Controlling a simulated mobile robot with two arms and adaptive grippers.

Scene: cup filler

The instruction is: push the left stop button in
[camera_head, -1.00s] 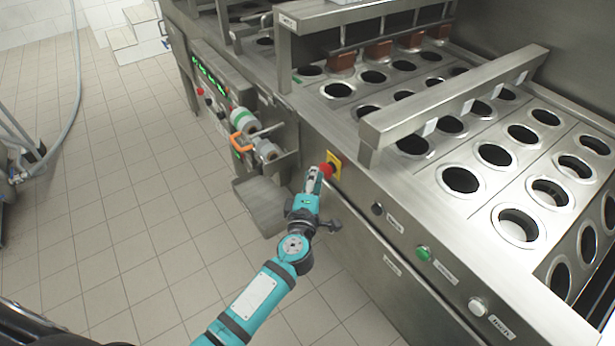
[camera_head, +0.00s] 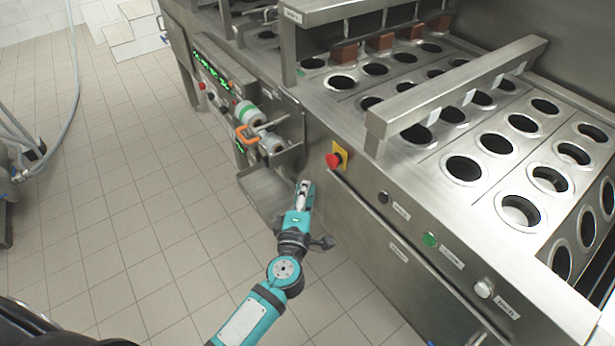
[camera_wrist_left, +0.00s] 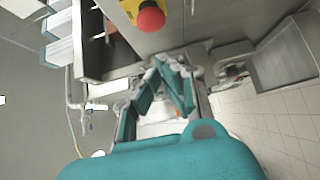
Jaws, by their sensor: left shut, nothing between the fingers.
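A red mushroom stop button (camera_head: 333,161) on a yellow plate (camera_head: 342,152) sits on the front face of the steel machine. It also shows at the top of the left wrist view (camera_wrist_left: 151,18). Whether it is pushed in I cannot tell. My left gripper (camera_head: 304,187) is shut and empty, a little below and left of this button, visibly apart from it. Its fingers show in the left wrist view (camera_wrist_left: 168,70), below the button in the picture. A smaller red knob (camera_head: 202,85) sits on the control panel farther left. My right gripper is not in view.
A black button (camera_head: 384,197), a green button (camera_head: 430,239) and a white button (camera_head: 484,289) line the front face to the right. A film roll holder with an orange handle (camera_head: 246,135) and a steel tray (camera_head: 262,188) project near my gripper.

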